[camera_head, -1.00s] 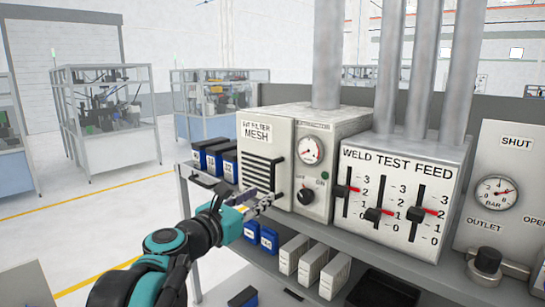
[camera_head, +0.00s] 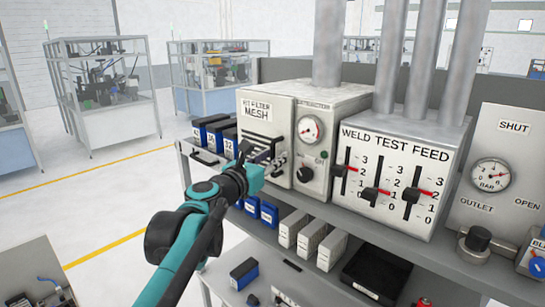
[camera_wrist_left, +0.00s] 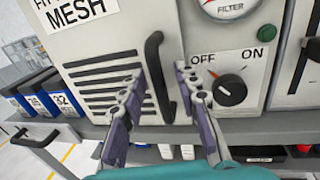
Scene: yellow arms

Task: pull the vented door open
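The vented door (camera_head: 285,115) is the cream front panel labelled "MESH" on the grey filter box, with several dark slots, and it looks shut. In the left wrist view its slots (camera_wrist_left: 105,88) are left of a black upright bar handle (camera_wrist_left: 153,52). My left gripper (camera_head: 272,160) is in front of the door's lower right part and hides some of it. In the left wrist view the purple fingers of my left gripper (camera_wrist_left: 162,82) are apart, with the handle's lower part between them in the picture. Contact cannot be told. My right gripper is not in view.
A gauge (camera_head: 309,130) and an off/on knob (camera_head: 305,174) sit right of the door. Blue bins (camera_head: 212,133) stand left of the box. The slider panel (camera_head: 390,185) is farther right. White boxes (camera_head: 310,240) and a black tray (camera_head: 375,275) are on the shelf below.

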